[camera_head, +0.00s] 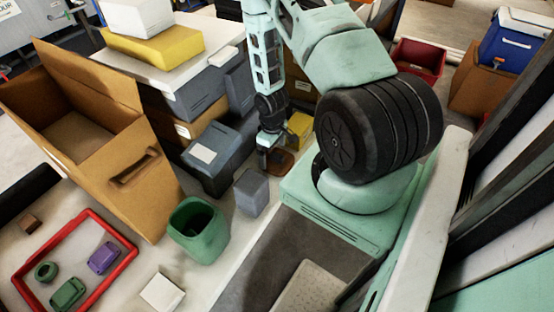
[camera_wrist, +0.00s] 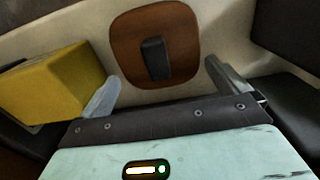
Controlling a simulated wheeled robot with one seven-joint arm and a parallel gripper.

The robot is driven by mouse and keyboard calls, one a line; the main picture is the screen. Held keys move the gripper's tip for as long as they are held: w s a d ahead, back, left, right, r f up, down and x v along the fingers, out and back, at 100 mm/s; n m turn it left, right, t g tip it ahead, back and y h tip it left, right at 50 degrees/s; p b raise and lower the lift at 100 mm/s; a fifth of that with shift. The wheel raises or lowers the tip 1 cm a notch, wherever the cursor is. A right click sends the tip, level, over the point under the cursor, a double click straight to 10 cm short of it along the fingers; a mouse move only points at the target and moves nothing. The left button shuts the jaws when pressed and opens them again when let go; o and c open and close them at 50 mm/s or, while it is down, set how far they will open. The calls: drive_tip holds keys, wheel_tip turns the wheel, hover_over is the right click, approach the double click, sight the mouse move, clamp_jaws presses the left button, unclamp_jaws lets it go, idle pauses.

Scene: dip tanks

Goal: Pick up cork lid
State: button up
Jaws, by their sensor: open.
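The cork lid (camera_wrist: 187,50) is a flat brown plate with rounded corners and a dark upright handle (camera_wrist: 155,58) in its middle. It lies on the pale surface in the wrist view. In the head view the lid (camera_head: 283,163) shows partly, below my gripper (camera_head: 270,150). My gripper (camera_wrist: 163,90) is open and empty in the wrist view. Its two grey fingers stand to the left and right of the lid's near edge, with the handle between their lines but farther out. I cannot tell the exact height of the fingers above the lid.
A yellow box (camera_wrist: 55,83) stands close to the left finger; it also shows in the head view (camera_head: 300,126). A dark grey bin (camera_head: 213,157) and a grey block (camera_head: 251,192) stand left of my gripper. A green container (camera_head: 198,229) and red tray (camera_head: 97,284) are farther left.

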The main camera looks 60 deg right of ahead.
drive_tip(key=shift+f, duration=1.15)
drive_tip(key=c, duration=0.6)
drive_tip(key=shift+r, duration=0.15)
